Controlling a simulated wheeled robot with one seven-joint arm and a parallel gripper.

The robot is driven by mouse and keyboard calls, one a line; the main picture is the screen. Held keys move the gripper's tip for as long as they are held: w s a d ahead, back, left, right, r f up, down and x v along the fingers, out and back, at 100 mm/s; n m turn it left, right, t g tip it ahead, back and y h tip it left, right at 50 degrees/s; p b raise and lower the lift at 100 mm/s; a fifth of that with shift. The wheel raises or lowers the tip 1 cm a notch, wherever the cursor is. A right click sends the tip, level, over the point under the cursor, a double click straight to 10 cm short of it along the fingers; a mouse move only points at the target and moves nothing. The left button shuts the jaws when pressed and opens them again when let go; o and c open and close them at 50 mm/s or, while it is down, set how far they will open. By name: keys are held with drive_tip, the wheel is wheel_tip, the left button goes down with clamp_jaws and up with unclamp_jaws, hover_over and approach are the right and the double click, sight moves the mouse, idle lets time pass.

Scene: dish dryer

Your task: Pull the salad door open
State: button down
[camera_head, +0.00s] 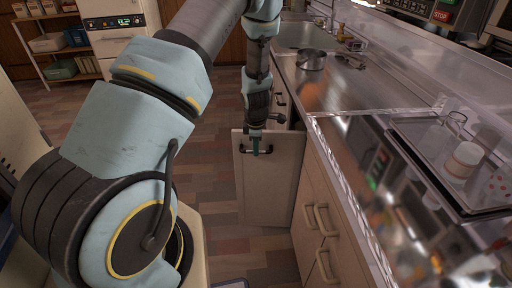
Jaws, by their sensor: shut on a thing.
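A pale cabinet door (268,192) stands swung out from the counter front, nearly square to it, over the floor in the middle of the view. A dark bar handle (244,150) is near its top edge. My gripper (256,150) points down and is shut on this handle. The fingertips are small and partly hidden by the handle. The inside of the cabinet behind the door is hidden.
The counter (300,90) runs along the right, with a sink (305,35), a metal pot (311,60) and a tray of cups (470,205). Drawers with handles (326,220) are nearer. Shelves (55,45) stand far left. Floor left of the door is clear.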

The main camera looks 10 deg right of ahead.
drive_tip(key=c, duration=0.8)
unclamp_jaws()
drive_tip(key=shift+c, duration=0.2)
wheel_tip(320, 180, up, 11)
drive_tip(key=s, duration=0.2)
drive_tip(key=shift+a+f, duration=0.2)
drive_tip(key=shift+a, duration=0.05)
drive_tip(key=s+a+r+m, duration=0.6)
drive_tip(key=a+r+m, duration=0.1)
drive_tip(key=a, duration=0.4)
drive_tip(key=s+a+r+m+p, duration=0.1)
drive_tip(key=s+a+r+m, duration=0.6)
drive_tip(key=a+m, duration=0.2)
drive_tip(key=shift+s+a+r+g, duration=0.2)
drive_tip(key=shift+a+r+g, duration=0.1)
drive_tip(key=shift+a, duration=0.85)
